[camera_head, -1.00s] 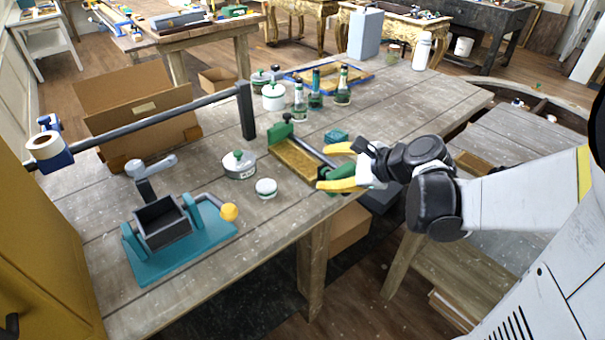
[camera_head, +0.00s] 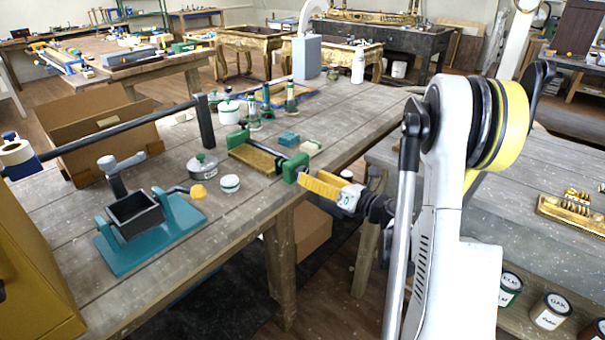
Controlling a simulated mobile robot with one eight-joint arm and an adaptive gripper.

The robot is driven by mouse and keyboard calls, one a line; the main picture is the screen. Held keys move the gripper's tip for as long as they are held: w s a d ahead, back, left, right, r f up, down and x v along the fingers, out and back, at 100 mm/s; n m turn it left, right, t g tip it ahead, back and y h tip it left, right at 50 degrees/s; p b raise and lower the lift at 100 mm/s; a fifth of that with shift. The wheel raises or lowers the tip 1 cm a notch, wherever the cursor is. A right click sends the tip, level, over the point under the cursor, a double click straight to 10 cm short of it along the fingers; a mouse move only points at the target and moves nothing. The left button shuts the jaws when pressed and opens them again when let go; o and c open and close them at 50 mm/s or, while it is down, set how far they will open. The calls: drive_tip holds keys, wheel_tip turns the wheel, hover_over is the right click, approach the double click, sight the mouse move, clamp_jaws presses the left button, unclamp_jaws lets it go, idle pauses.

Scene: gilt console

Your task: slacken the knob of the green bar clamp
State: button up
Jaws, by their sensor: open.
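The green bar clamp lies at the table's front edge, with one green end (camera_head: 238,138), a dark bar and a larger green jaw (camera_head: 295,167) overhanging the edge. A flat gilt piece (camera_head: 258,159) lies along it between the two ends. My gripper (camera_head: 304,180) is just right of the larger jaw, its yellow fingers pointing left at it. It is open; one finger largely covers the other. The knob is hidden or too small to make out behind the fingers, and I cannot tell whether they touch it.
On the wooden table (camera_head: 90,215) stand a teal vise-like fixture (camera_head: 165,235), a lidded pot (camera_head: 202,166), a small white-and-green tin (camera_head: 230,184) and several bottles. A teal block (camera_head: 288,139) lies close behind the clamp. A grey bench (camera_head: 560,165) is at right.

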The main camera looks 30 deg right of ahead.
drive_tip(key=shift+b+x, duration=0.35)
drive_tip(key=shift+x, duration=1.55)
drive_tip(key=shift+s, duration=0.1)
drive_tip(key=c, duration=1.2)
drive_tip(key=shift+o, duration=0.2)
drive_tip(key=shift+n, duration=0.4)
